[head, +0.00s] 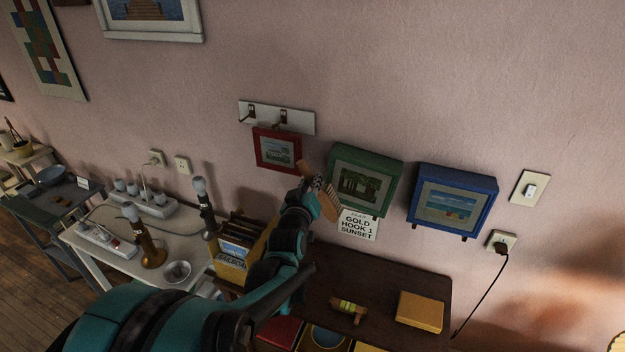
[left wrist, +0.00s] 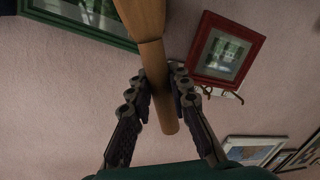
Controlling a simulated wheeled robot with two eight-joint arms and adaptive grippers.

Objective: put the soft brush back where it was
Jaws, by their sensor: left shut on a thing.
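The soft brush (head: 328,204) has a wooden handle and pale bristles. My left gripper (head: 314,186) is shut on it and holds it up in front of the wall, between the red and green frames in the head view. In the left wrist view, the brush's wooden handle (left wrist: 155,70) runs between the two fingers of the left gripper (left wrist: 160,88). The gripper hides part of the brush in the head view. My right gripper is in neither view.
A white hook rail (head: 300,121) is on the wall with a red frame (head: 262,153) below it. A green frame (head: 390,160), a blue frame (head: 482,187) and a sign (head: 358,224) are to the right.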

